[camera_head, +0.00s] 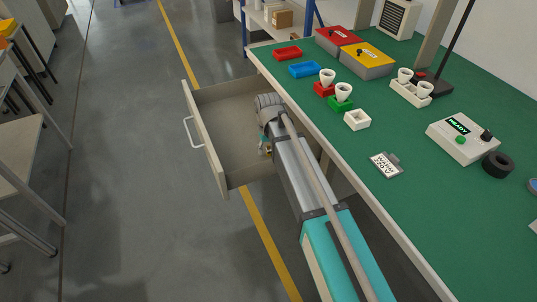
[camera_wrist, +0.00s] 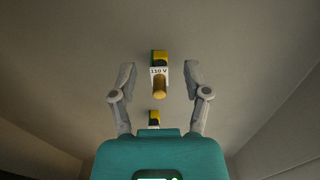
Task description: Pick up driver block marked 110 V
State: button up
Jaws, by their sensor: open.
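The driver block marked 110 V (camera_wrist: 160,72) is in the wrist view, with a yellow and dark body, a white label and a brass-coloured round end. It lies in the open drawer (camera_head: 206,158). My gripper (camera_wrist: 160,78) is open, with one finger on each side of the block and a gap on both sides. I cannot tell how far above the block the fingertips are. A second yellow and dark block (camera_wrist: 154,119) lies nearer my palm, partly hidden by it. In the head view my arm reaches into the drawer and hides most of what lies there.
The drawer walls surround my gripper. The floor left of the drawer is clear.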

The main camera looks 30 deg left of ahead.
dwell(0.6)
jog(key=c, duration=0.8)
